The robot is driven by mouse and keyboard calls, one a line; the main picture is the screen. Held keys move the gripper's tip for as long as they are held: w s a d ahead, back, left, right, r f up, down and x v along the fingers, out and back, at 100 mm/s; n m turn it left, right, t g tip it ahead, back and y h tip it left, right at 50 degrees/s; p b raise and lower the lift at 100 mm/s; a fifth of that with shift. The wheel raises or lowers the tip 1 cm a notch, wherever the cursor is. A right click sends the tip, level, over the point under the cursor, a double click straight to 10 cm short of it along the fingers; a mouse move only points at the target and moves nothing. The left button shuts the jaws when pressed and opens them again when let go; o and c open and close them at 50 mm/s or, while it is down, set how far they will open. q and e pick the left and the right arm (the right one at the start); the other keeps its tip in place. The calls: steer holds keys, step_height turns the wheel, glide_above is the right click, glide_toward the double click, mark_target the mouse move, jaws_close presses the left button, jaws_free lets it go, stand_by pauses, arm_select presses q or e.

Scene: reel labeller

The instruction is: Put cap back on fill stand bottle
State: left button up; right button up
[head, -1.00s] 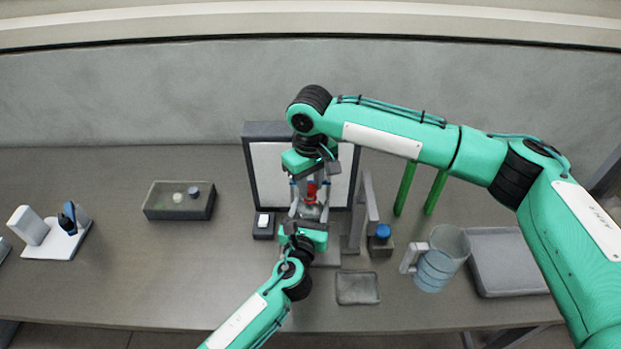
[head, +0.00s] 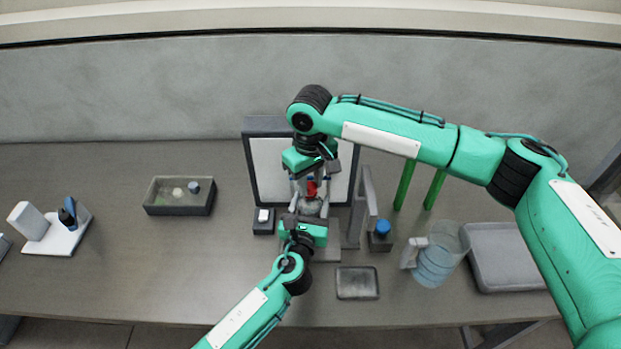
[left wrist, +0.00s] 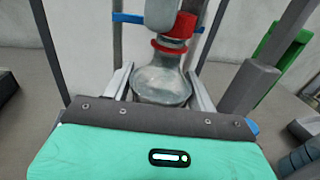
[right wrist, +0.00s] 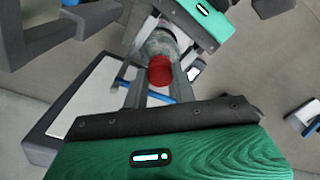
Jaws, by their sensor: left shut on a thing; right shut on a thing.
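The bottle (head: 311,208) is clear with a red ring at its neck. It stands upright in front of the white panel and shows in the left wrist view (left wrist: 162,86). My left gripper (head: 308,205) is shut around its body from the front. The red cap (head: 311,187) is at the bottle's mouth, just above the neck ring in the left wrist view (left wrist: 181,25). My right gripper (right wrist: 157,82) is shut on the cap from behind and above. A right finger hides part of the cap, so I cannot tell whether it is seated.
A grey upright stand (head: 368,205) rises close right of the bottle. Beside it are a blue-capped item (head: 382,232), a jug (head: 435,260) and a grey tray (head: 500,258). A dark-framed panel (head: 270,170) stands behind.

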steer(key=shift+f, duration=0.1)
arm_select(q)
jaws_close()
arm_select(e)
steer(key=m, duration=0.6)
steer(key=shift+s+a, duration=0.1)
steer(key=m, duration=0.3)
steer(key=shift+m, duration=0.4)
steer(key=m, duration=0.5)
steer(key=shift+a, duration=0.1)
steer(key=m, duration=0.3)
steer(key=shift+m, duration=0.4)
steer(key=m, duration=0.3)
steer(key=shift+m, duration=0.4)
steer(key=m, duration=0.6)
steer(key=shift+w+m, duration=0.2)
steer(key=shift+m, duration=0.2)
